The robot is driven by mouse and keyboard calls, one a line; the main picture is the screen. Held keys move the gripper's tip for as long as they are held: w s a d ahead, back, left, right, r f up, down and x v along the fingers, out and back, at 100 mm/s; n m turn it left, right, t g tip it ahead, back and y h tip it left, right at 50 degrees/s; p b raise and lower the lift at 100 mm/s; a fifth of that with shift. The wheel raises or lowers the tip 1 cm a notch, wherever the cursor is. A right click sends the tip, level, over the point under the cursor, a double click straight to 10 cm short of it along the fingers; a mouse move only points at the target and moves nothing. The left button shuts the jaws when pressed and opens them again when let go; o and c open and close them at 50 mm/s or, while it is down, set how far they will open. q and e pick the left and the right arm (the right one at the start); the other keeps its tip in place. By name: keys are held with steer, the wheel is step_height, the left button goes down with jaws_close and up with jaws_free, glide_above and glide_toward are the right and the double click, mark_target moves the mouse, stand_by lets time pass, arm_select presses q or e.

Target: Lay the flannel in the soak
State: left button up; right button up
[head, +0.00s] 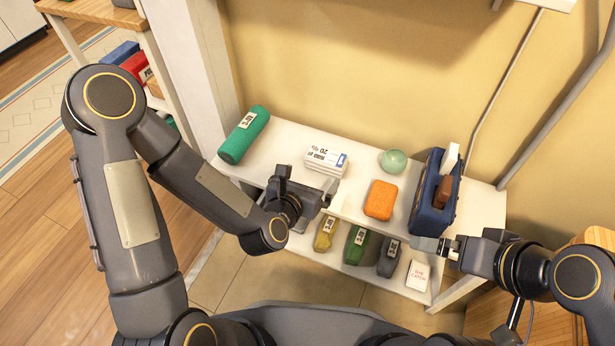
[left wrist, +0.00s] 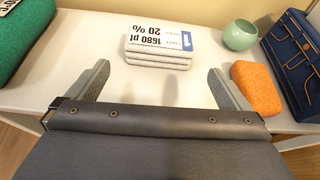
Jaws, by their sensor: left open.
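A white folded stack (head: 326,160) with a printed label lies on the upper white shelf, and could be the flannel. It also shows in the left wrist view (left wrist: 158,60), flat, just beyond the fingertips. My left gripper (head: 306,184) is open and empty in front of it, one finger to each side, apart from it. A dark blue open-topped holder (head: 424,205) stands at the shelf's right with a white and a brown item in it; I cannot tell whether it is the soak. My right gripper (head: 440,247) is low beside the holder; its jaws are unclear.
A green roll (head: 244,135) lies left, an orange block (head: 381,200) and a pale green bowl (head: 394,160) right of the stack. A white post (head: 192,75) rises at the left; the wall is close behind.

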arm_select(q)
steer(key=shift+s+a+r, duration=0.1)
steer(key=shift+s+r, duration=0.05)
steer(key=shift+s, duration=0.15)
steer(key=s+a+r+m+g, duration=0.45)
steer(key=a+r+m, duration=0.5)
steer(key=m, duration=0.95)
steer(key=s+a+r+m+g, duration=0.1)
steer(key=s+a+m, duration=0.2)
steer(key=s+m, duration=0.3)
steer(key=s+a+r+m+g, duration=0.1)
steer(key=s+a+m, duration=0.2)
steer(key=s+m, duration=0.3)
steer(key=s, duration=0.3)
steer(key=shift+s+a+r+g+y, duration=0.25)
steer(key=shift+a+g+y, duration=0.05)
steer(key=shift+a+g, duration=0.05)
